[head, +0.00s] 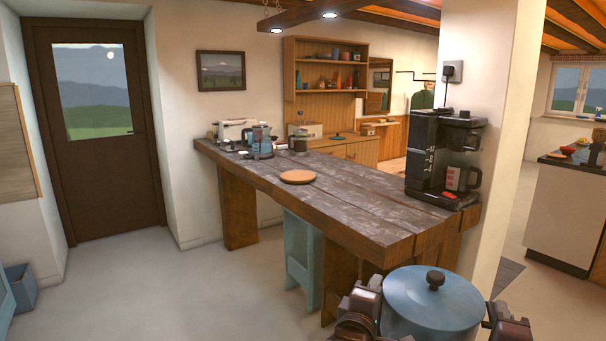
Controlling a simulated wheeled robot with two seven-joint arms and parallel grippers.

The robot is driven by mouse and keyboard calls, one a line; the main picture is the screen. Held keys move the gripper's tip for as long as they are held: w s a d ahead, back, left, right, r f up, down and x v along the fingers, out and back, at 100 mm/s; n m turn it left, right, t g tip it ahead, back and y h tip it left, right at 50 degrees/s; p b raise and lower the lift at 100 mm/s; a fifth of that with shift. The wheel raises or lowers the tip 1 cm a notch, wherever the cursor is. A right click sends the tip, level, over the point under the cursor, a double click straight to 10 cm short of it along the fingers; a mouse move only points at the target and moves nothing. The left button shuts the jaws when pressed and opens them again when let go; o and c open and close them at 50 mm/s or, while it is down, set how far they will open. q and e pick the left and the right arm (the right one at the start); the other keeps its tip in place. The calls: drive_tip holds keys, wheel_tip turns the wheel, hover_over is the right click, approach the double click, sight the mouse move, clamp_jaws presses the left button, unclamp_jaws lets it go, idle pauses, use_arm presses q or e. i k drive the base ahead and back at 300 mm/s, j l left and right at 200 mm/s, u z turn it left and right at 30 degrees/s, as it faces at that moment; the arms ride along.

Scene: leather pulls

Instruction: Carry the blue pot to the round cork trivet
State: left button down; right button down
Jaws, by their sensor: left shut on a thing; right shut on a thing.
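The blue pot (425,312) with its lid and dark knob is at the bottom of the head view, close to me and in front of the table's near end. My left gripper (372,294) is shut on the pot's left side, and my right gripper (490,321) is shut on its right side. The handles are hidden by the grippers. The pot looks level, but its lower part is cut off by the frame. The round cork trivet (298,176) lies flat and empty on the wooden table, well beyond the pot and to its left.
The long dark wooden table (345,205) has bare planks around the trivet. A black coffee machine (440,155) stands at its right edge by a pillar. A kettle (262,140) and toaster (233,131) stand at the far end. A blue stool (302,250) is under the table; floor is clear left.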

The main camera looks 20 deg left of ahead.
sight(298, 175)
drive_tip(key=i+j, duration=0.2)
drive_tip(key=j, duration=0.2)
drive_tip(key=i+j, duration=0.15)
drive_tip(key=j, duration=0.25)
drive_tip(key=i+j, duration=0.2)
drive_tip(key=j, duration=0.15)
drive_tip(key=i+j, duration=0.15)
drive_tip(key=j, duration=0.25)
drive_tip(key=i+j, duration=0.2)
drive_tip(key=j, duration=0.2)
drive_tip(key=i+j, duration=0.15)
drive_tip(key=j, duration=0.25)
drive_tip(key=i+j, duration=0.2)
drive_tip(key=j, duration=0.2)
drive_tip(key=i+j, duration=0.15)
drive_tip(key=j, duration=0.2)
